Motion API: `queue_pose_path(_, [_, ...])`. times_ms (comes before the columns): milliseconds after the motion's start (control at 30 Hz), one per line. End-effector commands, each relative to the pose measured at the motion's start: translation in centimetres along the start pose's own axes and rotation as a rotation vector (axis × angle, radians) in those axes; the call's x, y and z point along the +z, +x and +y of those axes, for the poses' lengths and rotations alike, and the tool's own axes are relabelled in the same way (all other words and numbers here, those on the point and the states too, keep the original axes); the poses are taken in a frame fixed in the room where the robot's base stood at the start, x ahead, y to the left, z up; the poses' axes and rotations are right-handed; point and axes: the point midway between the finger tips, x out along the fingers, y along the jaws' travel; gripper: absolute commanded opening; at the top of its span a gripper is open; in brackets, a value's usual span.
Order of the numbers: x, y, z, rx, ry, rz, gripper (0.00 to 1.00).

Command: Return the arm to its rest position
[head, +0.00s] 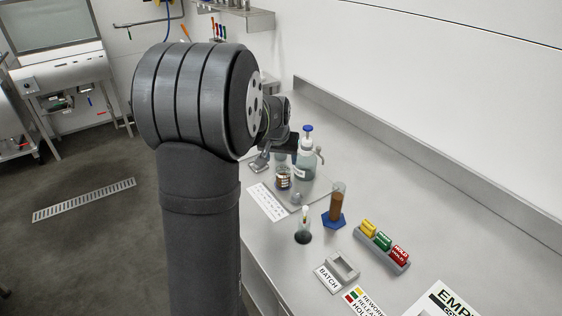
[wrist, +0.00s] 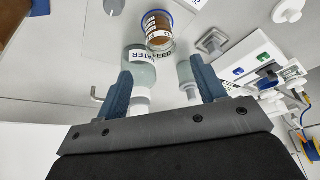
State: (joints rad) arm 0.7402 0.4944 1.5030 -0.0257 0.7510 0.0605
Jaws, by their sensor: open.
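My gripper (wrist: 163,82) shows in the wrist view with its two blue-grey fingers apart and nothing held between them. Beyond the fingers are a clear bottle marked WATER (wrist: 140,68), a second pale bottle (wrist: 186,74) and a beaker of brown liquid with a white label (wrist: 158,30). In the head view my arm fills the left middle. Its far end reaches over the bench beside a blue-capped bottle (head: 306,165), and the fingers are mostly hidden there. A small labelled beaker (head: 283,180) stands just in front of that bottle.
On the bench (head: 420,215) stand a brown-filled cylinder on a blue base (head: 337,207), a dark flask (head: 303,236), a rack (head: 396,264) of yellow, green and red blocks and a BATCH holder (head: 341,266). Flat signs lie at the front. A wall bounds the bench at the back.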

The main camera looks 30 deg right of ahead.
Motion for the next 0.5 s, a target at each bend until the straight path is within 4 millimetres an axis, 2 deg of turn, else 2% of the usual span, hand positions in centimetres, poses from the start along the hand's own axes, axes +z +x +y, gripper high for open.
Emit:
queue_pose_path(333, [0.0,0.0,0.0,0.0,0.0,-0.001,0.64])
queue_pose_path(500, [0.1,1.2,0.0,0.0,0.0,-0.003,0.64])
